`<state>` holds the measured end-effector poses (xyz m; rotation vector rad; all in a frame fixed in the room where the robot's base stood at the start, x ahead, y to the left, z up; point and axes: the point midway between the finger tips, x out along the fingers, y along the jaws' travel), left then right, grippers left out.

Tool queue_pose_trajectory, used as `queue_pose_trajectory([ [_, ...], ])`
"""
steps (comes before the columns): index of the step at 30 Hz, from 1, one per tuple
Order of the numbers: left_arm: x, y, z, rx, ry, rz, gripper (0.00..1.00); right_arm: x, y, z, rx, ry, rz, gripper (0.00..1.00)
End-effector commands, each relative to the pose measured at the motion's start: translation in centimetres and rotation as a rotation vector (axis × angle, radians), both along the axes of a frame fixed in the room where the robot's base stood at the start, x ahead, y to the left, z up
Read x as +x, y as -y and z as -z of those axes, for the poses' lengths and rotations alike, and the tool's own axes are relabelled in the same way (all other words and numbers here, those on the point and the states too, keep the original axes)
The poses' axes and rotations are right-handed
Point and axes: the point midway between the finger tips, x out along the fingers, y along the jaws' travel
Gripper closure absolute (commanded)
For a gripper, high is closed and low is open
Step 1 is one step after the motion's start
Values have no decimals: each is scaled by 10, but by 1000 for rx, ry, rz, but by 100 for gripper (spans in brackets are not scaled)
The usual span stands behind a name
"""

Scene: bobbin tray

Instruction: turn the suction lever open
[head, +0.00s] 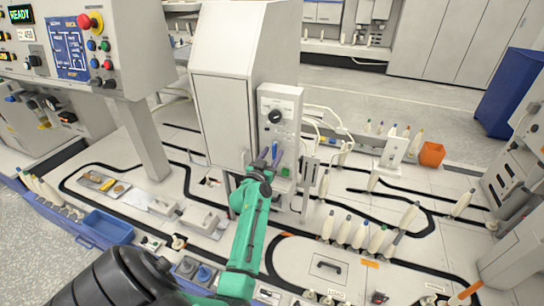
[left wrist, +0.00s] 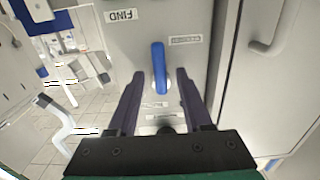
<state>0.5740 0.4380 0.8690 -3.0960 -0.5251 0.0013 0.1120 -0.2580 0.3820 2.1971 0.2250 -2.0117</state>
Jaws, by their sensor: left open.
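The suction lever is a blue bar (left wrist: 158,68) on a pale round base, set on a light grey panel (left wrist: 130,42) in the left wrist view. It stands upright in that picture, between labels on the panel. My left gripper (left wrist: 158,85) is open, with one dark finger on each side of the lever and a visible gap to both. In the head view my left gripper (head: 268,158) is at the front of the white machine's control box (head: 279,115), and a bit of the blue lever (head: 281,157) shows beside its fingers. My right gripper is not in view.
A tall white cabinet (head: 222,120) stands left of the control box. Several bobbins (head: 360,235) stand on the table to the right. A blue tray (head: 105,226) is at the left, an orange box (head: 431,154) at the right. A door handle (left wrist: 272,35) is right of the lever.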

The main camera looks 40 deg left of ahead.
Motion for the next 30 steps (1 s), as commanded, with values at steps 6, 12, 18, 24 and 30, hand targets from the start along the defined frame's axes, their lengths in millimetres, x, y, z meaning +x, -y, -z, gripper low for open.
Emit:
queue_pose_trajectory([
  [6, 0, 0, 0, 0, 0, 0, 100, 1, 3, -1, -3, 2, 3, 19],
  [12, -1, 0, 0, -1, 0, 0, 100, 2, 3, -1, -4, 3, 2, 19],
  [18, 0, 1, 0, -30, 9, 1, 100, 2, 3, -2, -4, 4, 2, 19],
  [24, 0, 2, -1, -115, 40, 0, 100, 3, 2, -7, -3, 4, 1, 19],
  [30, 1, 5, -2, -261, 90, 1, 100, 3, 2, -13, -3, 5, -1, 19],
])
